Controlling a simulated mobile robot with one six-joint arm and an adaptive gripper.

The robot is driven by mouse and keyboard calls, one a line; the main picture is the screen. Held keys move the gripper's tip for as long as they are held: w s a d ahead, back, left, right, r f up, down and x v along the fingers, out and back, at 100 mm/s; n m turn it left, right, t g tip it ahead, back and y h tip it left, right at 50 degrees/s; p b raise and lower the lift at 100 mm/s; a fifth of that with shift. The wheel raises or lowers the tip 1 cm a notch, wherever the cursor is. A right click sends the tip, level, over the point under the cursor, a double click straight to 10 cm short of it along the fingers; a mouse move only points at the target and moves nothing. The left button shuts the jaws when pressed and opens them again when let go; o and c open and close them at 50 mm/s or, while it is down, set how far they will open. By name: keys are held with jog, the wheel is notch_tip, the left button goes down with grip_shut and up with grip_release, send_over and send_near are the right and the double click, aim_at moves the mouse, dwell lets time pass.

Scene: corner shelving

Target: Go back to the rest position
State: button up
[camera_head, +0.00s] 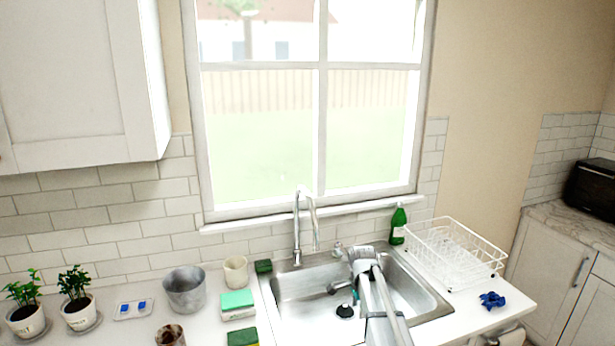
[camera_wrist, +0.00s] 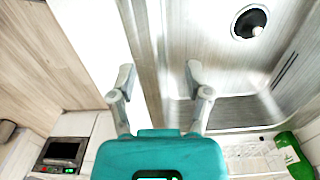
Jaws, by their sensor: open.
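My arm reaches over the steel sink (camera_head: 425,300) in the head view. My gripper (camera_head: 338,288) shows small above the basin there, partly hidden by my own arm. In the wrist view its two grey fingers are spread apart, and the space between the fingertips (camera_wrist: 158,76) is empty. The gripper is open and holds nothing. Below it in the wrist view are the sink's edge and the white counter front. The sink's dark drain (camera_wrist: 250,22) lies at the upper right of that view.
The chrome faucet (camera_head: 297,225) rises behind the sink. A green bottle (camera_head: 398,228) and white dish rack (camera_head: 450,255) stand right of it, with a blue cloth (camera_head: 491,300) in front. Sponges (camera_head: 237,304), a metal pot (camera_head: 184,292), a cup (camera_head: 235,272) and potted plants (camera_head: 76,300) occupy the left counter.

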jog(key=s+f+n+b, duration=0.3)
jog(key=s+n, duration=0.4)
jog(key=s, duration=0.4)
jog(key=s+d+f+n+b, duration=0.1)
jog(key=s+f+n+b, duration=0.3)
jog(key=s+n, duration=0.3)
jog(key=shift+s+d+f+n, duration=0.15)
jog(key=shift+s+f+n, duration=0.25)
jog(key=shift+s, duration=2)
